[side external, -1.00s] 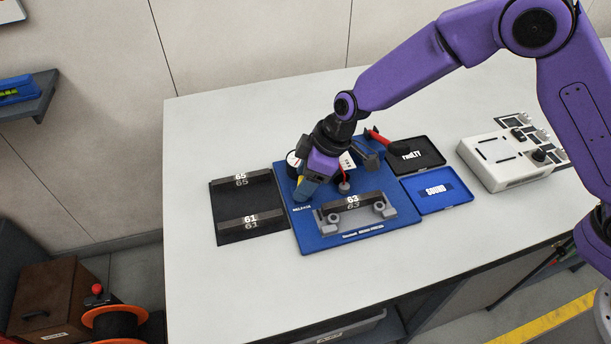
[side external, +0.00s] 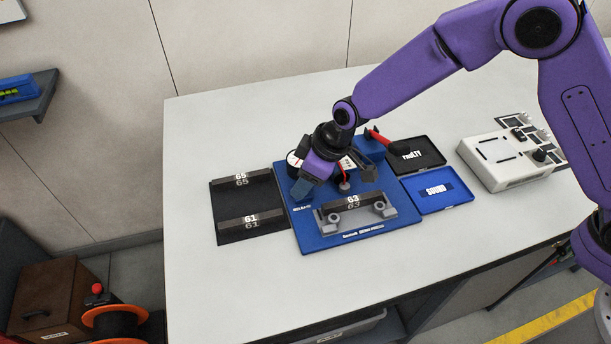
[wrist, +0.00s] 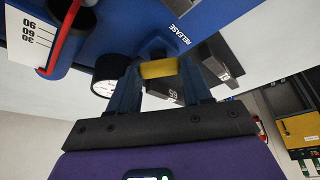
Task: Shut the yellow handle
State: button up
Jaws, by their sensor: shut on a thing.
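The yellow handle (wrist: 158,68) lies crosswise between my gripper's two blue fingers in the wrist view. My gripper (wrist: 160,76) is shut on it. Just beyond it is the RELEASE lettering (wrist: 181,34) on the blue base. In the side view my gripper (side external: 301,190) points down at the left part of the blue press base (side external: 310,238), and its fingers hide the handle. On that base a grey fixture (side external: 392,212) holds a dark bar marked 63 (side external: 353,199).
A round gauge (wrist: 104,88) is close to my left finger in the wrist view. A red lever (side external: 381,137) rises behind my gripper. A dark tray (side external: 228,208) with bars 65 and 61 lies left. A black tray (side external: 430,143), blue SOUND tray (side external: 462,200) and white box (side external: 482,165) stand right.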

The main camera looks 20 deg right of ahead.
jog(key=m+h, duration=0.1)
jog(key=m, duration=0.1)
jog(key=m+t, duration=0.1)
jog(key=m, duration=0.2)
jog(key=shift+s+a+h, duration=0.15)
jog(key=shift+s+h, duration=0.05)
jog(key=shift+h, duration=0.2)
jog(key=shift+a+m+t+h, duration=0.15)
jog(key=shift+m+h, duration=0.35)
jog(key=shift+m, duration=1)
jog(key=shift+m+t+h, duration=0.25)
jog(key=shift+m+h, duration=0.25)
jog(key=shift+m, duration=1)
jog(key=o, duration=0.8)
jog(key=v, duration=1.7)
jog(key=shift+s+a+r, duration=0.1)
jog(key=shift+s+r, duration=0.05)
